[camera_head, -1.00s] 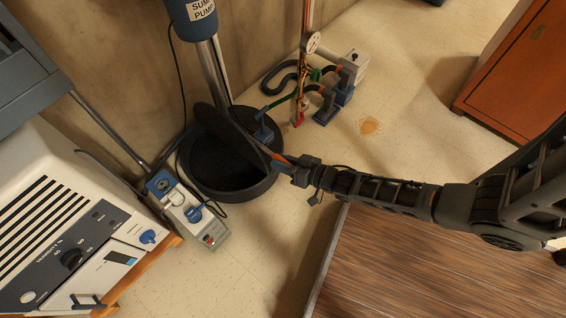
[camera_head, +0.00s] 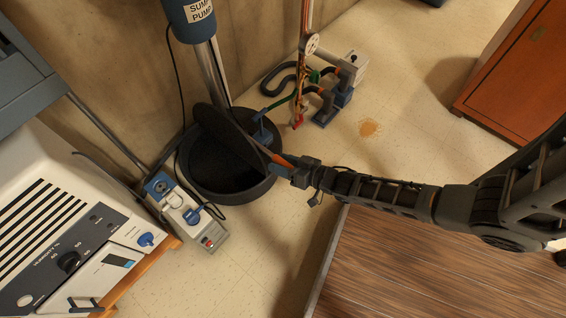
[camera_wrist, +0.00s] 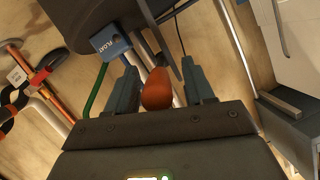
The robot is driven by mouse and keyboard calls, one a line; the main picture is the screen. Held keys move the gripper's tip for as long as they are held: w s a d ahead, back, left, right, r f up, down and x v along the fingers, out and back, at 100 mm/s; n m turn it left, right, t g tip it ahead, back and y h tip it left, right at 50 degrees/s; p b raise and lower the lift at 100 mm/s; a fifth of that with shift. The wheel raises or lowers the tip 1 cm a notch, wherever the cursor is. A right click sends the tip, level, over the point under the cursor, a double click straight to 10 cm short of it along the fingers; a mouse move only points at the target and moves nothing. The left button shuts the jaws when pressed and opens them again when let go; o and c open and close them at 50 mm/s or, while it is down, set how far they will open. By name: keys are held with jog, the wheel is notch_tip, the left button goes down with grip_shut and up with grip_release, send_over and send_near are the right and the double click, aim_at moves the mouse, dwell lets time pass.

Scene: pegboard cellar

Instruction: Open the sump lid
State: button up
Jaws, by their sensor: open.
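The dark round sump lid (camera_head: 222,128) is raised and tilted steeply over the black sump basin (camera_head: 262,187), whose dark inside shows. An orange handle (camera_wrist: 157,90) sits at the lid's near edge. My gripper (camera_wrist: 160,82) is open, with one finger on each side of the handle. I cannot tell whether either finger touches it. In the head view, my gripper (camera_head: 284,167) is at the basin's right rim, and its fingers are partly hard to make out. The lid's dark edge (camera_wrist: 85,22) shows at the top of the wrist view.
The blue sump pump column (camera_head: 192,20) rises behind the basin. A blue float box (camera_wrist: 110,42) is close to my left finger. Pipes and a valve unit (camera_head: 330,90) stand to the right. A small control box (camera_head: 185,212) and a white dehumidifier (camera_head: 60,215) are at left.

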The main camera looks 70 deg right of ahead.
jog(key=d+p+v, duration=0.1)
jog(key=p+v, duration=0.1)
jog(key=v, duration=0.5)
jog(key=shift+s+a, duration=0.45)
jog(key=shift+a, duration=0.1)
jog(key=shift+r, duration=0.1)
jog(key=s+a+r+n+y, duration=0.1)
jog(key=s+a+r+n, duration=0.3)
jog(key=r, duration=0.8)
jog(key=s+a+r, duration=0.2)
jog(key=a+r, duration=0.5)
jog(key=r, duration=0.4)
jog(key=s+a+r+n+y, duration=0.15)
jog(key=s+a+r, duration=0.3)
jog(key=r, duration=0.75)
notch_tip(320, 180, up, 30)
jog(key=a+p, duration=0.1)
jog(key=p, duration=2.8)
jog(key=shift+w+h, duration=0.35)
jog(key=shift+w, duration=0.05)
